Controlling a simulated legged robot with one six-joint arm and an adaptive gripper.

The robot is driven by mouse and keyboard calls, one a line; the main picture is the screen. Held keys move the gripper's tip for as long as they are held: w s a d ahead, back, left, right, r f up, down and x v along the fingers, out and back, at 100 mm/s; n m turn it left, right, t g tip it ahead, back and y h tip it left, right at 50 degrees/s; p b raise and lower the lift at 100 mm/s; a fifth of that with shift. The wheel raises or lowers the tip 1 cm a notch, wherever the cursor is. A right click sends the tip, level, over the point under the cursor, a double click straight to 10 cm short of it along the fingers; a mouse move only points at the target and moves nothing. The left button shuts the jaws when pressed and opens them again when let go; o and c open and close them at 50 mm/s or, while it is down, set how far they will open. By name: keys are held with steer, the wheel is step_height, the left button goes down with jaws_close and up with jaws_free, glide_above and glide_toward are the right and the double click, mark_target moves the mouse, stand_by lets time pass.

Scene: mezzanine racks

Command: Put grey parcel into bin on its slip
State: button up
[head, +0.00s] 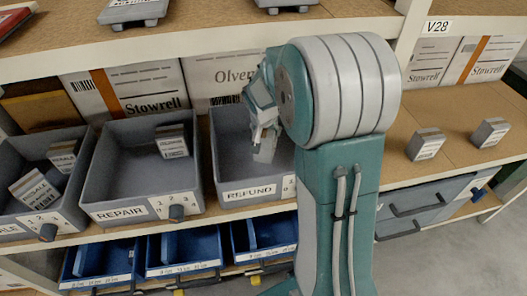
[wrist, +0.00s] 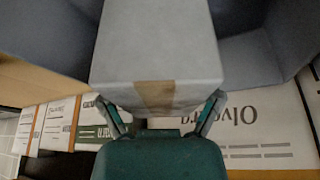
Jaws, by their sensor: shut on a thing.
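My gripper (head: 262,118) hangs over the right bin, labelled REFUND (head: 232,176), near its back right. In the wrist view my gripper (wrist: 160,112) has its two fingers on either side of a grey parcel (wrist: 155,50) with a tan tape strip. Grey bin walls (wrist: 255,58) show around the parcel. In the head view a bit of the parcel (head: 266,152) seems to show below the fingers; my arm hides the bin's right part. The held parcel's slip text is not readable. The REPAIR bin (head: 100,190) stands to the left; a bin ending in "ALE" (head: 88,160) is further left.
The REPAIR bin holds a grey parcel (head: 171,141); the far-left bin holds several (head: 38,188). Two grey parcels (head: 426,144) (head: 490,132) stand on the right shelf. Cartons (head: 130,88) line the back. An upper shelf (head: 200,38) overhangs; blue bins (head: 185,250) sit below.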

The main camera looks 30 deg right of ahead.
mark_target(262, 136)
step_height(262, 136, down, 8)
steer(key=shift+a, duration=0.2)
steer(key=o, duration=1.1)
steer(key=shift+a, duration=0.1)
steer(key=shift+d, duration=0.2)
steer(key=v, duration=1.2)
steer(key=shift+s+a+r, duration=0.1)
steer(key=shift+a+r, duration=0.05)
steer(key=s+a+r+n+t+y, duration=0.1)
steer(key=s+a+r+n, duration=0.3)
steer(key=s, duration=0.6)
steer(key=s+a+r+n+t+y, duration=0.1)
steer(key=s+a+r+n, duration=0.2)
steer(key=s+a+r, duration=0.4)
steer(key=s, duration=0.4)
steer(key=shift+s+a+r+n+y, duration=0.25)
steer(key=shift+a+r+n+y, duration=0.05)
steer(key=shift+a+n+y, duration=0.1)
